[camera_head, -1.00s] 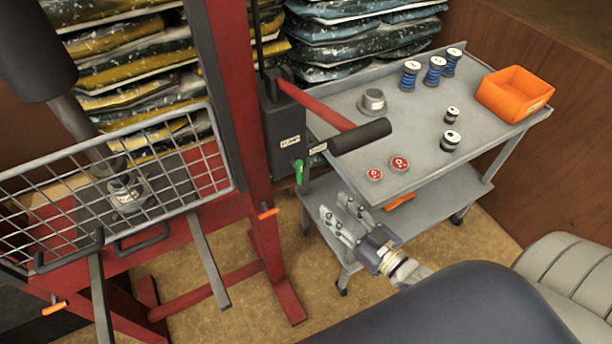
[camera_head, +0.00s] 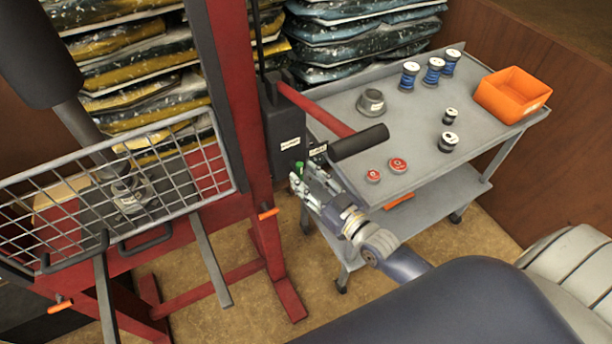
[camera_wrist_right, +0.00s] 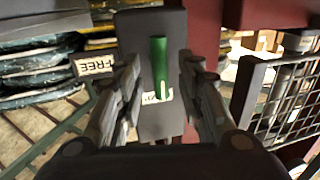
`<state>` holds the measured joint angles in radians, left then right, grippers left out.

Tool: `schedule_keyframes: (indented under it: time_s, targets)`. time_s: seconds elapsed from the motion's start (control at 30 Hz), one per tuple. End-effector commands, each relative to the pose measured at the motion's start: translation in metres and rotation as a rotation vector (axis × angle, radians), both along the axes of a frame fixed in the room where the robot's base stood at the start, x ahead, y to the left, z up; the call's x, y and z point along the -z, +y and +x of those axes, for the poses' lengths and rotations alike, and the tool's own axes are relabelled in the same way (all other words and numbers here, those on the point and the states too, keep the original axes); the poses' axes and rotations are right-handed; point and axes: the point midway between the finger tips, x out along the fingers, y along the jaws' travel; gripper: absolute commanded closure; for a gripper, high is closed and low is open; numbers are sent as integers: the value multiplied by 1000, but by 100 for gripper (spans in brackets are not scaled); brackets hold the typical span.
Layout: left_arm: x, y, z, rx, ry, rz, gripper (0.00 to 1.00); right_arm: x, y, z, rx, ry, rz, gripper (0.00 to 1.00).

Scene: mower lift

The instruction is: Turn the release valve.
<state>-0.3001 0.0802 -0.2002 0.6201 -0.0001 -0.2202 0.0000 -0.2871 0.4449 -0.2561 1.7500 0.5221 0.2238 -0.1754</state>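The release valve is a small green lever (camera_head: 299,168) low on the dark pump box (camera_head: 285,128), which is fixed to the red press frame. In the right wrist view the green lever (camera_wrist_right: 159,68) stands upright between my two finger pads, with a gap on each side. My right gripper (camera_head: 305,181) is open around or just short of the lever; its fingers (camera_wrist_right: 160,90) do not touch it in the wrist view. A label reading "FREE" (camera_wrist_right: 95,64) shows left of the box; the other label is partly hidden by the lever. My left gripper is not in view.
A red pump handle with a black grip (camera_head: 360,142) juts out above my right gripper. A grey cart (camera_head: 415,130) with spools and an orange bin (camera_head: 512,93) stands right. The mesh guard (camera_head: 165,165) is left.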

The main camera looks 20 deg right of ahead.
Motion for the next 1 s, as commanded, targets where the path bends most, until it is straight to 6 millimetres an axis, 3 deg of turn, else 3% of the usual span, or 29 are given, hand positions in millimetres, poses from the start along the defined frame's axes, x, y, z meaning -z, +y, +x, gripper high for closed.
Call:
schedule_keyframes:
  time_s: [0.37, 0.4, 0.53, 0.57, 1.0]
  targets:
    - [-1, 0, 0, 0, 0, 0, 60, 0, 2, 6, -1, 1, 0, 65]
    - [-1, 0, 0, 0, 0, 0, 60, 0, 2, 6, -1, 1, 0, 68]
    - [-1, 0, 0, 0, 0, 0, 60, 0, 2, 6, -1, 1, 0, 97]
    - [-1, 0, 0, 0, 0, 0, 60, 0, 2, 6, -1, 1, 0, 100]
    - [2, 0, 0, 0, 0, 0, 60, 1, 2, 6, -1, 4, 46, 100]
